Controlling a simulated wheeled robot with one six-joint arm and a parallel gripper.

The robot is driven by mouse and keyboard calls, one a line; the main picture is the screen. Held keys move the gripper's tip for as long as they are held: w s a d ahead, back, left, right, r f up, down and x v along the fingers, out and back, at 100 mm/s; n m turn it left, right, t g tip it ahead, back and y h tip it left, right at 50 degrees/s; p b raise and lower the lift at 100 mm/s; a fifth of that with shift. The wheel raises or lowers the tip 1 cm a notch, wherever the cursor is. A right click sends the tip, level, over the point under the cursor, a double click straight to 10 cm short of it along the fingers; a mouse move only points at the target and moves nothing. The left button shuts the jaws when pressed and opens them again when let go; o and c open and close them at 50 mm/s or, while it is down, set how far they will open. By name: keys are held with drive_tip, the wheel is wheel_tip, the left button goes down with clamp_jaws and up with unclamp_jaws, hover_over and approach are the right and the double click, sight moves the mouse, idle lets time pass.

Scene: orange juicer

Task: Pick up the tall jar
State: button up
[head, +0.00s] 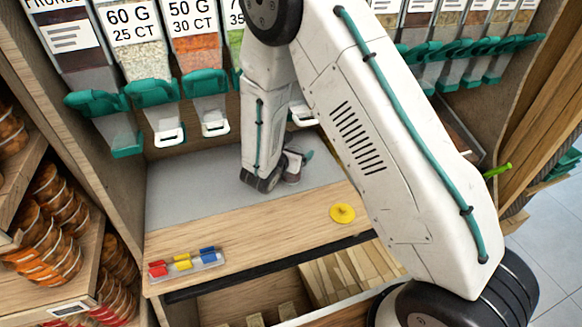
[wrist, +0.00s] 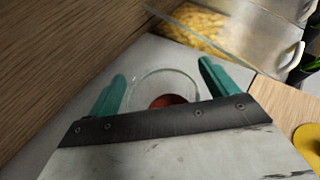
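A round clear glass jar (wrist: 163,84) shows in the wrist view, seen from above, with something red in its lower part. Its height cannot be judged from this angle. My gripper (wrist: 165,85) has its two teal fingers apart, one on each side of the jar's rim. The fingers look spread, and I cannot see them pressing on the glass. In the head view my gripper (head: 301,162) is low over the grey counter at the back, mostly hidden by my arm, and the jar cannot be made out clearly there.
A yellow disc (head: 342,213) lies on the wooden front strip. A small rack of red, yellow and blue pieces (head: 184,262) sits at the front left. Dispensers with teal spouts (head: 152,92) hang above the counter. A clear bin of yellow pieces (wrist: 215,30) is close beyond the jar.

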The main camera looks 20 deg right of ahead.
drive_tip(key=c, duration=1.5)
drive_tip(key=shift+c, duration=0.2)
drive_tip(key=shift+r, duration=0.2)
